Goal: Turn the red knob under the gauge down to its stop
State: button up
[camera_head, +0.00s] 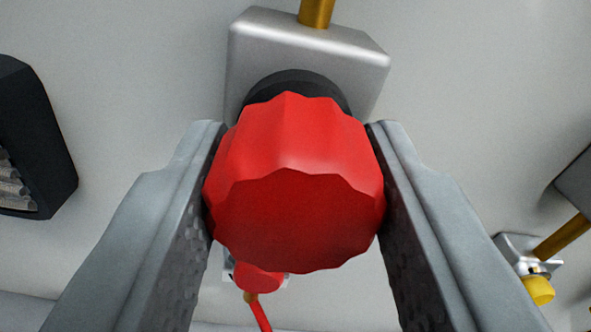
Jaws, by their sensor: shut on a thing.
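The red knob (295,190) is large and fluted, in the middle of the camera_head view. It sits on a black collar (293,85) in front of a silver metal block (310,50). My gripper (295,170) has one grey finger on each side of the knob. Both fingers touch its sides, so the gripper is shut on it. The gauge is not clearly in view. How far the knob is turned cannot be told.
A brass pipe (316,12) rises from the block. Below the knob is a smaller red part (258,278) with a red lever. A yellow knob (539,290) with a brass pipe (562,238) is at lower right. A black-framed box (38,140) is at left. The grey wall between is bare.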

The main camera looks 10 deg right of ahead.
jog(key=n, duration=0.4)
jog(key=shift+n, duration=2.2)
jog(key=shift+o, duration=0.2)
jog(key=o, duration=1)
jog(key=shift+c, duration=0.2)
jog(key=s, duration=1.7)
jog(key=shift+s, duration=0.2)
